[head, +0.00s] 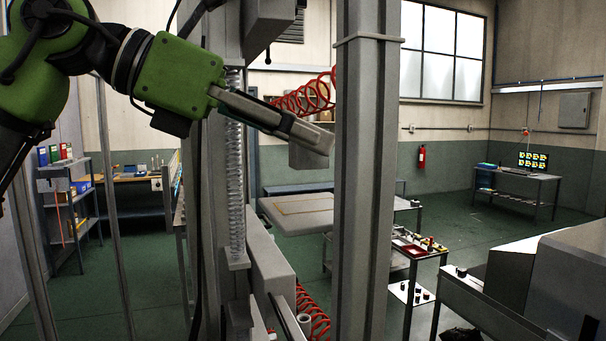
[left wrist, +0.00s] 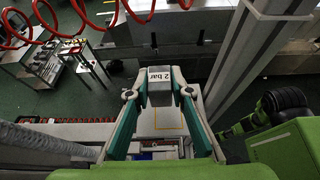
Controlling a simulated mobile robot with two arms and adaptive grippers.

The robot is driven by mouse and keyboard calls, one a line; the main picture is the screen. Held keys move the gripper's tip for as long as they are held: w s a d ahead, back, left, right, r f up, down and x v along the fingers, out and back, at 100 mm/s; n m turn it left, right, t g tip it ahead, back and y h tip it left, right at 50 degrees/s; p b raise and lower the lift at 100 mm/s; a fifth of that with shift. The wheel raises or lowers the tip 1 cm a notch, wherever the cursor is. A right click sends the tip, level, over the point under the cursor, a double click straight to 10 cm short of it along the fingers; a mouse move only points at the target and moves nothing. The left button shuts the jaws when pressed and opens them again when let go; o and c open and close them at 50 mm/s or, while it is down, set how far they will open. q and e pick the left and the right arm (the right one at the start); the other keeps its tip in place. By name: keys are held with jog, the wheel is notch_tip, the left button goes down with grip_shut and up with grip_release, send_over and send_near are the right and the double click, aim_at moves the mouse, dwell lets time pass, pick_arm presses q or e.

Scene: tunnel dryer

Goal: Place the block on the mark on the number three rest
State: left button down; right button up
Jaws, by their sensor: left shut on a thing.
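My left gripper (head: 316,138) reaches in from the left and is shut on a grey block (head: 307,157). I cannot read a number on the rest. My right gripper is not in view.
A thick grey post (head: 362,180) stands just right of the block and hides part of the rest's surroundings. Red coiled hoses (head: 305,95) hang behind the gripper. A small table (head: 420,252) with several small items stands to the right.

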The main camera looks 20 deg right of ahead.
aim_at(295, 169)
pick_arm(q)
jog(key=shift+s+a+f, duration=0.15)
jog(key=shift+s, duration=0.15)
notch_tip(295, 169, down, 4)
jog(key=shift+s+r+p, duration=0.15)
jog(key=shift+r+p, duration=0.1)
jog(key=shift+p, duration=0.1)
jog(key=shift+f, duration=0.15)
jog(key=c, duration=2.1)
grip_release()
jog(key=shift+s+f, duration=0.1)
jog(key=shift+o, duration=1.4)
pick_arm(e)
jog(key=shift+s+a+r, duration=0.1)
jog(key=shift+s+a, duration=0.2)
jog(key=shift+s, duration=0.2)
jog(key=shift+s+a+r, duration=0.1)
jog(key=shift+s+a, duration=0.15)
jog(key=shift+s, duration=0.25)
